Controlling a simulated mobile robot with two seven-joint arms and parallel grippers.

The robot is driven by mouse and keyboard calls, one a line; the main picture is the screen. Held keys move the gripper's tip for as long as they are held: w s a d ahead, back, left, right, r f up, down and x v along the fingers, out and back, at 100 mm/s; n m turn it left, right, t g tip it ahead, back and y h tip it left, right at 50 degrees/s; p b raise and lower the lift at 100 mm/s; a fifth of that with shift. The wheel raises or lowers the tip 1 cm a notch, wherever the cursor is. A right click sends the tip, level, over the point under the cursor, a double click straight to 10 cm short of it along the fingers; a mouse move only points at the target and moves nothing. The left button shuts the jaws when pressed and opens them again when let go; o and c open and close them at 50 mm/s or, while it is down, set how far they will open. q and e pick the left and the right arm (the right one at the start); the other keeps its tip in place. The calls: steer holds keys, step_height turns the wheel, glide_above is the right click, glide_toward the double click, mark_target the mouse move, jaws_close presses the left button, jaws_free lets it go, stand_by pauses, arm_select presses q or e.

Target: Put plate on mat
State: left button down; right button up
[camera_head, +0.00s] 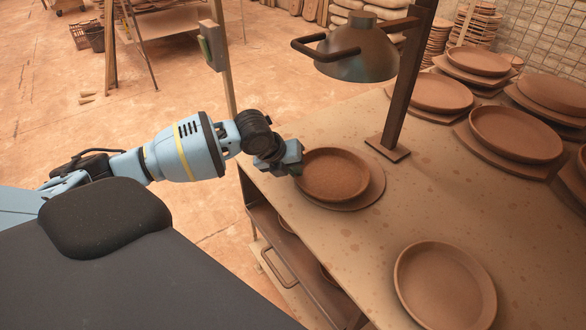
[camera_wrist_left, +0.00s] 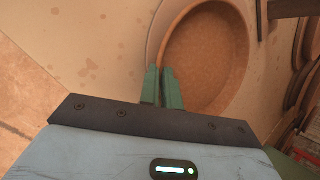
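A round brown clay plate (camera_head: 335,174) with a raised rim is over a flat round mat (camera_head: 371,194) at the table's left edge. The mat shows as a crescent at the plate's right and lower side; the rest is hidden. I cannot tell whether the plate rests fully on it. My left gripper (camera_head: 297,160) is at the plate's left rim. In the left wrist view, the fingers of the left gripper (camera_wrist_left: 162,88) are close together with the rim of the plate (camera_wrist_left: 205,60) between them. My right gripper is in neither view.
Another plate (camera_head: 445,287) lies on the table (camera_head: 335,235) at the front. A lamp (camera_head: 357,52) on a post stands just behind the mat. Several plates on boards, such as one plate (camera_head: 515,133), fill the right side. The table's middle is clear.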

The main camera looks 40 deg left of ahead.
arm_select(q)
steer(key=c, duration=1.6)
jaws_free()
steer(key=p+v, duration=0.1)
steer(key=v, duration=1.1)
steer(key=shift+r, duration=0.1)
